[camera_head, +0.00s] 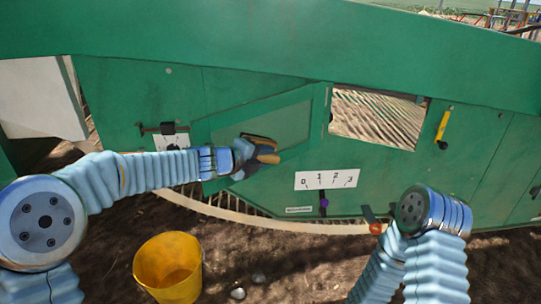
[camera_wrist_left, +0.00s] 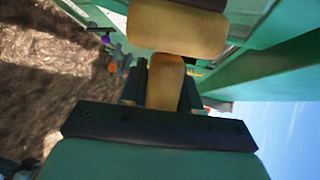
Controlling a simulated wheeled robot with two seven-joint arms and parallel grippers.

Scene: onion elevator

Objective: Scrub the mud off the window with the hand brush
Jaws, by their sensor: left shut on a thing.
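My left gripper (camera_head: 246,158) is shut on the hand brush (camera_head: 262,143), which has a tan wooden body and handle. The brush is in front of the lower part of the window (camera_head: 285,124), a hazy pane in a tilted green frame. I cannot tell whether the bristles touch the pane. In the left wrist view the brush's tan block (camera_wrist_left: 178,30) lies across the top, with its handle running down between the fingers of the left gripper (camera_wrist_left: 163,92). Mud on the pane is not clearly distinguishable.
A yellow bucket (camera_head: 168,268) stands on the soil below. A white number scale (camera_head: 326,180) with a purple pointer is on the green wall, right of the brush. An opening (camera_head: 378,117) shows furrowed soil. A yellow handle (camera_head: 443,125) is farther right.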

